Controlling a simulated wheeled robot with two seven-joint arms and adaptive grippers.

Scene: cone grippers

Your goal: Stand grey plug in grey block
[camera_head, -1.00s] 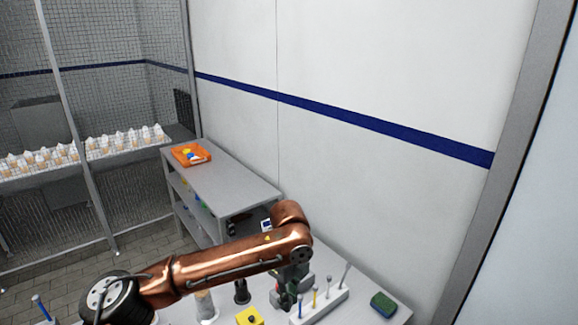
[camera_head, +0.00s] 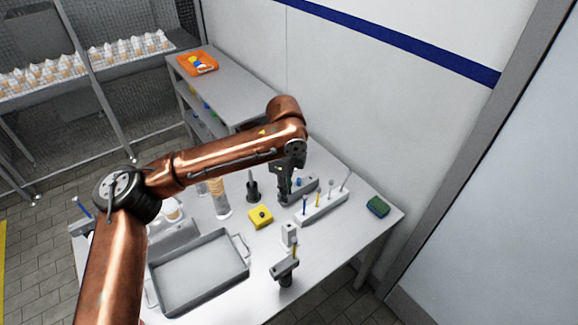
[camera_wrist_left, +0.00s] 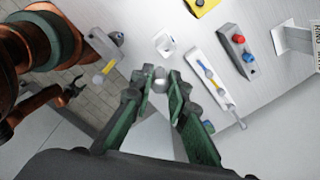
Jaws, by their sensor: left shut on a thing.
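My left gripper (camera_head: 284,188) hangs above the back part of the table. In the left wrist view its green fingers (camera_wrist_left: 160,88) are shut on a grey plug with a rounded end (camera_wrist_left: 160,75). In the head view I cannot make out the plug. A small light grey block (camera_head: 290,232) with a recess in its top stands on the table, nearer than the gripper. In the wrist view this block (camera_wrist_left: 166,43) is just beyond the fingertips, and the plug is apart from it. A dark claw, seemingly my right gripper (camera_wrist_left: 72,92), shows small at the left; its opening is unclear.
A rack with several pins (camera_head: 325,208) stands to the right of the block. A grey tool with a yellow part (camera_head: 285,268) stands in front of it. A yellow block (camera_head: 260,217) and a metal tray (camera_head: 198,275) lie left. A green sponge (camera_head: 377,207) lies far right.

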